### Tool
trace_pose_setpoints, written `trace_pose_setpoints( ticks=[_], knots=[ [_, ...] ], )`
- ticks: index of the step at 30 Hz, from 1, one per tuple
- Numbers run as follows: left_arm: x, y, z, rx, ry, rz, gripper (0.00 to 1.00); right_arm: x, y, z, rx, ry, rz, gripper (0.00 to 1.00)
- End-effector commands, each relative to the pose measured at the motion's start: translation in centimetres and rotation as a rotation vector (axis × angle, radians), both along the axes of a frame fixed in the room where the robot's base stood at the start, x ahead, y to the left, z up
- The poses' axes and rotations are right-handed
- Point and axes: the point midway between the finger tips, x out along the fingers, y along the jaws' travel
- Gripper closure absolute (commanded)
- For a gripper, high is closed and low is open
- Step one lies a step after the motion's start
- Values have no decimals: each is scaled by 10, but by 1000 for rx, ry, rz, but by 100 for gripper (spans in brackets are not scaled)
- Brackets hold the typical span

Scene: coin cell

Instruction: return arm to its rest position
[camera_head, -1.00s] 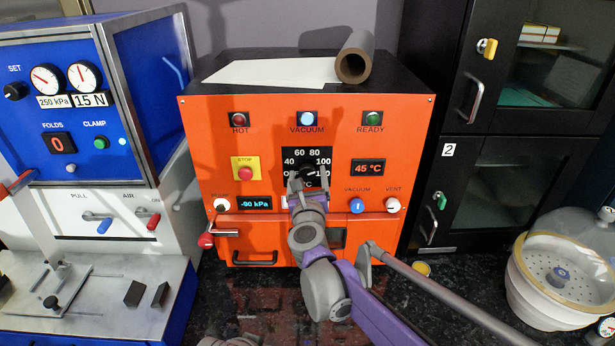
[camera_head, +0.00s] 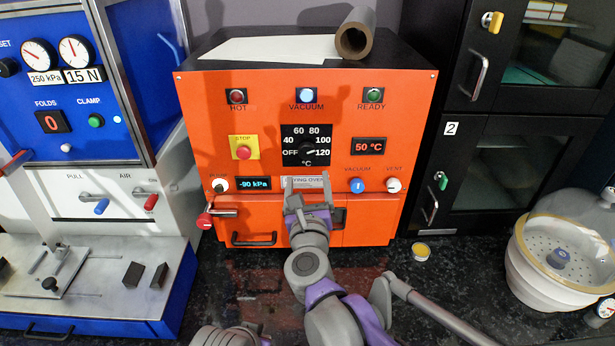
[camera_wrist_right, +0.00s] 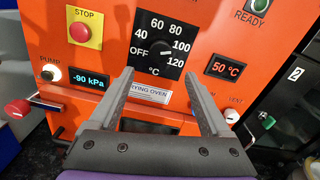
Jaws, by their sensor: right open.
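My right gripper (camera_head: 306,184) is open and empty in front of the orange drying oven (camera_head: 208,122), just below its temperature dial (camera_head: 307,146). In the right wrist view both fingers (camera_wrist_right: 160,88) stand apart, with the oven's label plate between them, and the dial (camera_wrist_right: 157,46) shows free above. The dial's pointer is towards 120. The oven display (camera_head: 370,146) reads 50 °C and the pressure display (camera_head: 253,184) reads -90 kPa. A grey and purple arm part (camera_head: 225,336) of mine shows at the bottom edge; no left gripper fingers are visible.
The blue press (camera_head: 100,145) stands at the left. A black cabinet (camera_head: 480,160) and a white domed vessel (camera_head: 535,285) stand at the right. A small yellow-topped jar (camera_head: 421,251) sits on the dark counter (camera_head: 400,275). A red-ended handle (camera_head: 205,220) sticks out at the oven's left.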

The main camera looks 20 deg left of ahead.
Motion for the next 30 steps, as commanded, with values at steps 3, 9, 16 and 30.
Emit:
trace_pose_setpoints(
  ticks=[3,9,16,30],
  knots=[
    [0,0,0,0,0,0,100,-1,0,0,0,0,0,19],
    [0,0,0,0,0,0,100,-1,0,0,0,0,-1,19],
    [0,0,0,0,0,0,100,-3,-13,3,-124,-43,30,19],
    [0,0,0,0,0,0,100,-137,-207,-146,-1997,-303,756,19]
  ],
)
